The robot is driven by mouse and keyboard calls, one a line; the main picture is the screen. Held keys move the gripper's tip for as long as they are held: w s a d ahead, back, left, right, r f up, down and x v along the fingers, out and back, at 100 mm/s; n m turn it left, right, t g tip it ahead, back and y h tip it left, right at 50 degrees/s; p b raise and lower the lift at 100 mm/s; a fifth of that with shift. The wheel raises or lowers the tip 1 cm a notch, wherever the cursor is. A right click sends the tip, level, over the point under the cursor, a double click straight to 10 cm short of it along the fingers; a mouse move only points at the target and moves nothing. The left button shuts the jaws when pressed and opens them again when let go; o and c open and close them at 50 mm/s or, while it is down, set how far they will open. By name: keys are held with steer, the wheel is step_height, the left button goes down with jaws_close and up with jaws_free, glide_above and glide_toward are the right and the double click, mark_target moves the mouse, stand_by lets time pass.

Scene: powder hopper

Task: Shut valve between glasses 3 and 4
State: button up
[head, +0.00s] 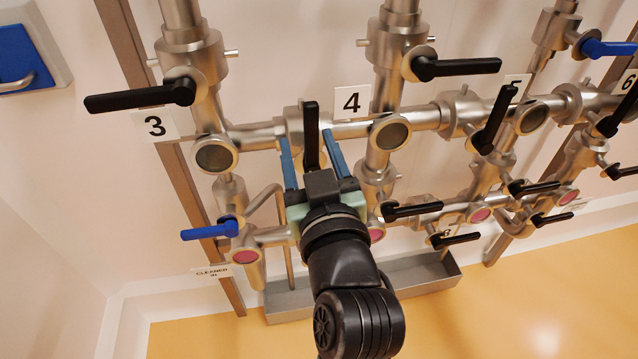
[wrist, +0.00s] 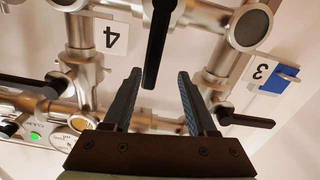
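The handle also shows in the wrist view (wrist: 160,40). Round sight glass 3 (head: 215,155) is to its left, below the label 3 (head: 155,125). Sight glass 4 (head: 390,132) is to its right, beside the label 4 (head: 352,101). My gripper (head: 307,142) is open, with one blue finger on each side of the handle. In the wrist view, the handle's end lies between the fingertips, with gaps on both sides.
Other black handles stick out nearby, above glass 3 (head: 140,96), above glass 4 (head: 457,67) and at the lower right (head: 412,210). A blue handle (head: 209,231) is at the lower left. A metal trough (head: 425,280) runs below the pipes.

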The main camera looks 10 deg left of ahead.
steer(key=b+v, duration=0.1)
steer(key=v, duration=0.7)
steer(key=shift+r, duration=0.1)
stand_by(0.4)
steer(key=s+d+r+m+t+h+p, duration=0.1)
steer(key=r+t+h+p, duration=0.1)
steer(key=r, duration=1.2)
steer(key=s+d+r+m+t+h+p, duration=0.1)
steer(key=r+t+p, duration=0.3)
steer(key=r, duration=1.1)
steer(key=s+d+r+m+t+h+p, duration=0.1)
steer(key=r+p, duration=0.5)
steer(key=r, duration=0.9)
steer(key=s+m+t+h, duration=0.1)
steer(key=m+t, duration=0.1)
steer(key=t, duration=0.1)
steer(key=shift+s+d+h+p, duration=0.2)
steer(key=shift+d+h+p, duration=0.05)
steer(key=shift+h+p, duration=0.05)
